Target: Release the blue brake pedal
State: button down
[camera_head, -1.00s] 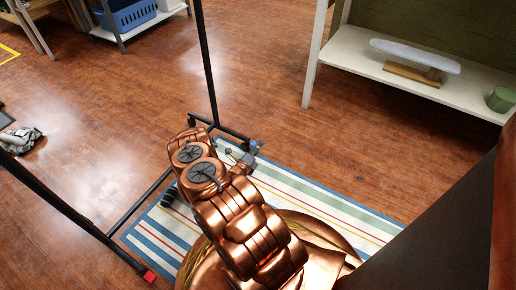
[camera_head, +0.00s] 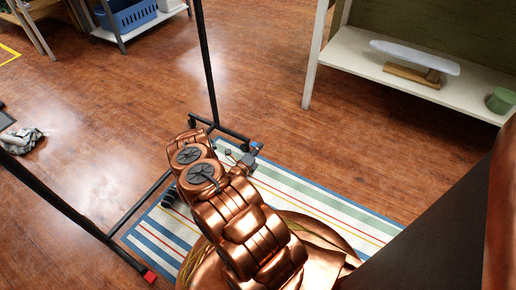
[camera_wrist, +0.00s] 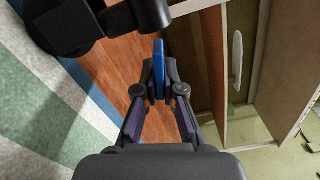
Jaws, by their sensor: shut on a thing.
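The blue brake pedal (camera_head: 258,146) is on a caster at the far corner of the dark wheeled rack, just above the striped rug's edge. In the wrist view the blue pedal (camera_wrist: 159,70) is a narrow upright strip between my fingertips. My gripper (camera_wrist: 159,82) is shut on it, one finger on each side. In the head view my gripper (camera_head: 240,155) is small and partly hidden by my copper arm. The dark caster (camera_wrist: 65,25) and rack bar show at upper left in the wrist view.
A red pedal (camera_head: 150,276) is on the rack's near corner. The striped rug (camera_head: 330,208) lies under my arm. A white shelf (camera_head: 350,65) with a green tin (camera_head: 501,100) stands at right.

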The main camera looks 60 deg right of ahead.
jog(key=n+p, duration=0.1)
jog(key=r+n+p, duration=0.1)
jog(key=n, duration=0.1)
jog(key=shift+s+r, duration=0.15)
jog(key=shift+s, duration=0.1)
jog(key=n, duration=0.1)
jog(key=r+n+p, duration=0.1)
jog(key=n, duration=0.1)
jog(key=shift+w+n, duration=0.1)
jog(key=shift+n, duration=0.2)
jog(key=shift+w+r+n, duration=0.15)
jog(key=shift+r+n, duration=0.1)
jog(key=shift+n, duration=0.55)
jog(key=c, duration=1.3)
grip_release()
jog(key=a, duration=1.2)
jog(key=shift+s, duration=0.2)
